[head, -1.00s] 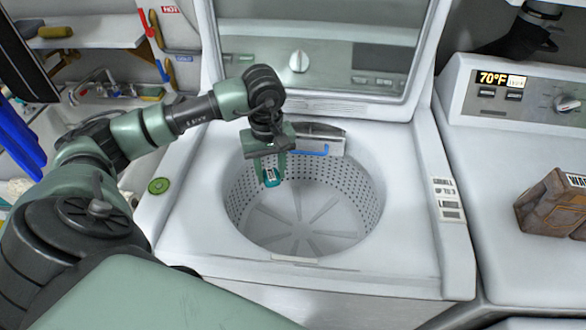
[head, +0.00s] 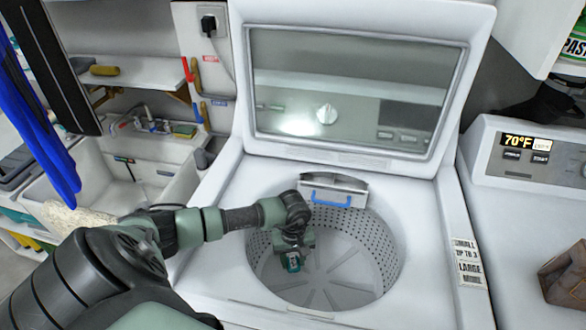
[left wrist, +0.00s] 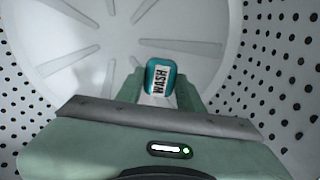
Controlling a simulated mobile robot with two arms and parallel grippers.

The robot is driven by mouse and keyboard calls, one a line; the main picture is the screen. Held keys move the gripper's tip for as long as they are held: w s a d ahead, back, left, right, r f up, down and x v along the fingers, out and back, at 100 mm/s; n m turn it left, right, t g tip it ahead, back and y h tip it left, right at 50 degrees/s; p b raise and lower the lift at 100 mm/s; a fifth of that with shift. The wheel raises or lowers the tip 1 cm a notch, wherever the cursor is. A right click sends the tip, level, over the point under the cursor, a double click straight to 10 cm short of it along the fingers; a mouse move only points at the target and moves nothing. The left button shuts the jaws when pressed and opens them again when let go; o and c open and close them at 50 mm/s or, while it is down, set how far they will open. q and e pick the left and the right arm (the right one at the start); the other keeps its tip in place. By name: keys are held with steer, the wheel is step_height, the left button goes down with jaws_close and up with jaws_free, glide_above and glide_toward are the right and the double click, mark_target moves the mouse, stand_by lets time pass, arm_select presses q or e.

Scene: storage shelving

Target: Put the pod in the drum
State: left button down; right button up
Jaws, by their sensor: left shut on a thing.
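The pod (head: 293,262) is a small teal piece with a white label. In the left wrist view the pod (left wrist: 161,78) shows "WASH" on its label. My left gripper (head: 293,258) is shut on it and holds it inside the drum's opening, near its left side. The drum (head: 375,250) is a round, perforated white tub under the raised lid of a top-loading washer. In the left wrist view the drum's ribbed floor (left wrist: 90,40) lies beyond the pod, with a gap between them. My right gripper is not in view.
The open lid (head: 350,90) stands upright behind the drum. A dispenser with a blue handle (head: 332,199) sits at the drum's back rim. A second machine (head: 530,190) with a brown box (head: 565,277) is at right. A sink (head: 120,165) is at left.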

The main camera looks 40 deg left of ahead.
arm_select(q)
steer(key=shift+f, duration=0.25)
steer(key=shift+f+b, duration=0.6)
steer(key=shift+b, duration=0.2)
steer(key=c, duration=0.9)
jaws_free()
steer(key=shift+r, duration=0.15)
